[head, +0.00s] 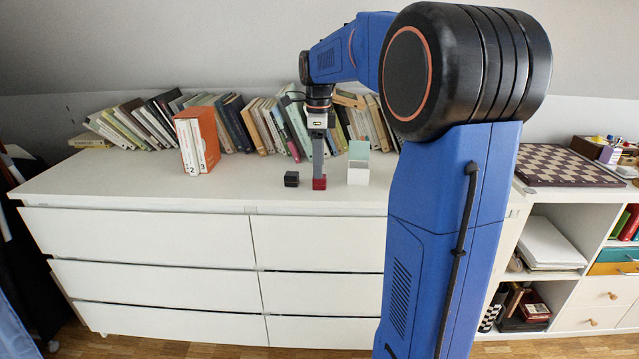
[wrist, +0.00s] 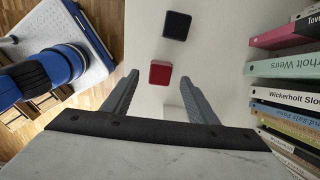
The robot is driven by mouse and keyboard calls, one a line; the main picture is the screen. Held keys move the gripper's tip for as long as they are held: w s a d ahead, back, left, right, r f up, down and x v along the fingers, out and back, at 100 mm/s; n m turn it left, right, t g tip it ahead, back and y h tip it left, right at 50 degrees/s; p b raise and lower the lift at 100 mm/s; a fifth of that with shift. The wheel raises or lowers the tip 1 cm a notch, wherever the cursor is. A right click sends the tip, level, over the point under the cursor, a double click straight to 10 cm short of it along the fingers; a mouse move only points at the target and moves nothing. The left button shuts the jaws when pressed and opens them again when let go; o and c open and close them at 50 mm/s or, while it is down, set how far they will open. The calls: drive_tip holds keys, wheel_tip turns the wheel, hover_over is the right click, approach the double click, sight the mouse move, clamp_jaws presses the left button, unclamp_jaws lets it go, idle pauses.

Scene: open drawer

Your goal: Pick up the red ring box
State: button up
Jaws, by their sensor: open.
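The red ring box (head: 319,183) is a small red cube on top of the white dresser. In the wrist view the red ring box (wrist: 160,73) lies ahead of my gripper, between the lines of the two fingers and slightly beyond their tips. My gripper (head: 318,172) points down at the box in the head view, and its fingers cover part of it. In the wrist view my gripper (wrist: 158,80) has its two grey fingers wide apart with nothing held. Whether the fingers touch the box cannot be told.
A small black box (head: 291,179) stands left of the red one. A white box with a raised green lid (head: 358,172) stands to the right. Books (head: 250,125) line the back, with an orange slipcase (head: 197,139) in front. The dresser top (head: 110,178) is clear at left.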

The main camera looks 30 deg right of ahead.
sight(320, 182)
wheel_tip(320, 182, down, 5)
drive_tip(key=shift+d, duration=0.1)
idle(0.3)
drive_tip(key=c, duration=1.1)
